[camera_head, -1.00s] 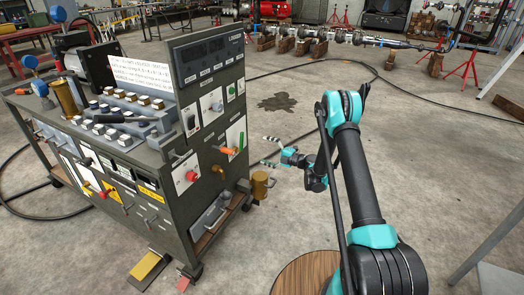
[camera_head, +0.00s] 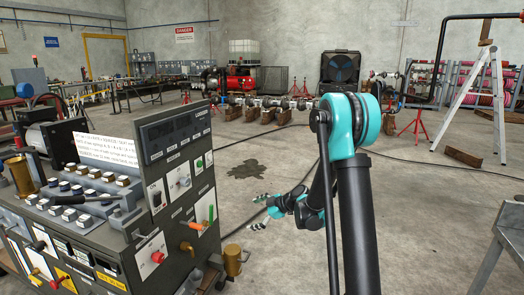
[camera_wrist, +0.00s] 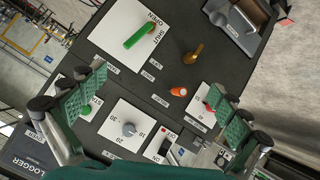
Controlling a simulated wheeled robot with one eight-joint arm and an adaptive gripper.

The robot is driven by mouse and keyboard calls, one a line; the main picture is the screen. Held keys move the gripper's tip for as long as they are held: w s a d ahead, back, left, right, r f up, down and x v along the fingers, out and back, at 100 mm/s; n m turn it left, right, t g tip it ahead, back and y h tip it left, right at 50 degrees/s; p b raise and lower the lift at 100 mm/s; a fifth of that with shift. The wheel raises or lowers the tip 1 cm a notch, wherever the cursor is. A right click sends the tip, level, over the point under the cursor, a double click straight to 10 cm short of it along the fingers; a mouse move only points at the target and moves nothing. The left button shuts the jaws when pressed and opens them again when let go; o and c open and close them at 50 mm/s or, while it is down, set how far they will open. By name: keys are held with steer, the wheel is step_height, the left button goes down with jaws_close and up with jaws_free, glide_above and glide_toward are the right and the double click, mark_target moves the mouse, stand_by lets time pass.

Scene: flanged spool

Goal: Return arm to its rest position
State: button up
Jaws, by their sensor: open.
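My gripper (camera_head: 260,212) is at the end of my dark and teal arm, to the right of the grey control cabinet (camera_head: 125,245) in the head view. Its fingers are spread and nothing is between them. In the wrist view my gripper (camera_wrist: 157,82) shows two green-padded fingers set wide apart, with the cabinet's side panel behind them. That panel carries a green handle (camera_wrist: 140,33), a brass tap (camera_wrist: 194,54), an orange knob (camera_wrist: 178,91) and a grey dial (camera_wrist: 128,129). I see no contact between fingers and panel, but the exact gap is unclear.
A brass cylinder (camera_head: 233,260) is at the cabinet's lower right side. A dark stain (camera_head: 246,169) marks the open concrete floor beyond the gripper. A stepladder (camera_head: 492,95) stands at the right. Shafts on supports (camera_head: 270,104) and red stands (camera_head: 415,122) are farther back.

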steer(key=s+d+m+h, duration=0.5)
steer(key=s+d+m, duration=0.4)
steer(key=s, duration=0.7)
steer(key=s+d+m+h, duration=0.5)
steer(key=s+d+m, duration=0.4)
steer(key=s+d, duration=0.4)
steer(key=s, duration=0.3)
steer(key=shift+d+f+g, duration=0.15)
steer(key=shift+d+g, duration=0.25)
